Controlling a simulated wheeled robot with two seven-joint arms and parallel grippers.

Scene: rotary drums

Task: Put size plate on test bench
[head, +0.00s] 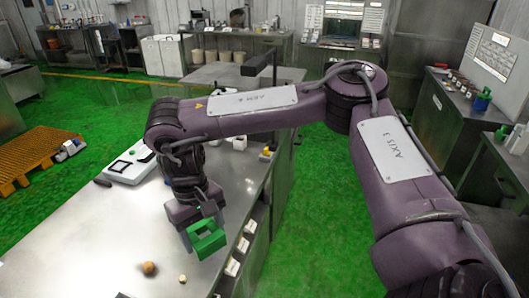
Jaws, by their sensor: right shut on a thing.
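My right arm reaches in from the right. Its gripper (201,229) is over the near steel bench and points down. It is shut on a green block-like piece with a square opening (207,243), which may be the size plate. The piece is near the bench's right edge; I cannot tell whether it touches the top. Which bench is the test bench is not marked clearly. My left gripper is not in view.
A white instrument with a display (131,164) and a dark handheld item (103,182) lie on the near bench. A brown round object (149,268) and a smaller one (183,279) lie in front. A right-hand bench (441,124) holds small parts. Yellow pallet (38,154) at left.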

